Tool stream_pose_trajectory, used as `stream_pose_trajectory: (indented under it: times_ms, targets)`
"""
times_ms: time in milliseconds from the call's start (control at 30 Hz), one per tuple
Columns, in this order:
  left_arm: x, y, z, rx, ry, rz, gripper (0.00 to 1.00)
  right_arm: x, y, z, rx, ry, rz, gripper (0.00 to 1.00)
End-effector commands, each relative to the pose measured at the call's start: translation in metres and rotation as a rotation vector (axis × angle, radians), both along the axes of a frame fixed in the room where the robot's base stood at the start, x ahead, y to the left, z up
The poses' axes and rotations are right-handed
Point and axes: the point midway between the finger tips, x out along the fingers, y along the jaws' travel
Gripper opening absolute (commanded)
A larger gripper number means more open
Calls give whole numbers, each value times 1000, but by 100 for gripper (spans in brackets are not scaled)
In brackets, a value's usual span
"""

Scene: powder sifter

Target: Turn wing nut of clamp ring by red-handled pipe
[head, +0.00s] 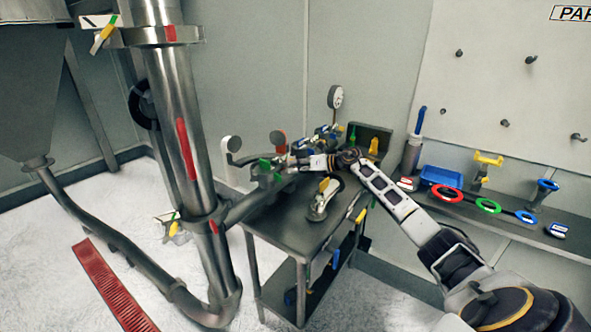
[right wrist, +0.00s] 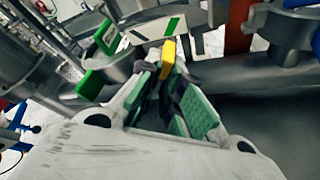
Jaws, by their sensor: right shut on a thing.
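My right gripper (head: 284,163) reaches in from the right over the metal table. Its fingertips are at a clamp ring with green parts (head: 266,169) on the pipework at the table's left end. In the right wrist view, the green-padded fingers (right wrist: 167,72) are closed together around a yellow wing nut (right wrist: 168,52). Green and white clamp parts (right wrist: 108,38) lie just beyond the fingertips. A red-brown upright part (right wrist: 240,26) shows at the upper right there. My left gripper is out of view.
A tall steel pipe (head: 166,85) with red marks and clamp rings stands left of the table. The table (head: 285,225) carries gauges and a loose-looking fitting (head: 322,203). A wall shelf (head: 510,225) with coloured rings is at right. A red floor grate (head: 115,285) lies lower left.

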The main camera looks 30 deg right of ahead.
Motion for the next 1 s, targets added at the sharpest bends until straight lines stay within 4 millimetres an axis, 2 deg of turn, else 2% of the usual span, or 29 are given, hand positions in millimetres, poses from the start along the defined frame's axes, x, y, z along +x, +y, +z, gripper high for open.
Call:
stream_pose_trajectory:
  times_ms: [300, 767, 800, 900, 967, 1000]
  targets:
    - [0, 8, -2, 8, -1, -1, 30, 0, -1, -1, 123, 52, -2, 0]
    - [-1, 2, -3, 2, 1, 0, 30, 0, -1, -1, 141, 58, -2, 0]
    - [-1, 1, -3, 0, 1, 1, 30, 0, -1, -1, 141, 58, -2, 9]
    - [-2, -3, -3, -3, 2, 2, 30, 0, -1, -1, 141, 58, -2, 22]
    - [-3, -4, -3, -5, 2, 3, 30, 0, -1, -1, 139, 58, -1, 29]
    - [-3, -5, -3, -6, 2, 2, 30, 0, -1, -1, 139, 58, -1, 29]
